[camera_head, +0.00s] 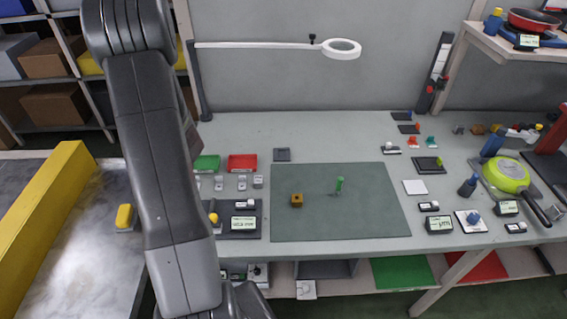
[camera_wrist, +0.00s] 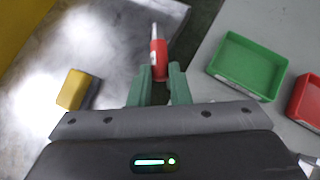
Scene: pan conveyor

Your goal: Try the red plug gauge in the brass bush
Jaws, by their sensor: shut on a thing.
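My gripper (camera_wrist: 160,72) is shut on the red plug gauge (camera_wrist: 159,52), seen in the wrist view. The gauge has a red handle and a silver pin that points away from the green fingers. In that view it is over the gap between the metal surface and the bench. The head view does not show the gripper or the gauge; my arm blocks part of that side. The brass bush (camera_head: 297,201), a small block, sits on the left part of the dark green mat (camera_head: 330,228). The gauge is well apart from it.
A green peg-like piece (camera_head: 340,184) stands on the mat, right of the bush. Green (camera_head: 207,163) and red (camera_head: 243,162) trays sit behind the mat's left side. A yellow block (camera_wrist: 73,89) is on the metal surface. A magnifier (camera_head: 341,48) hangs over the bench. The mat's front is clear.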

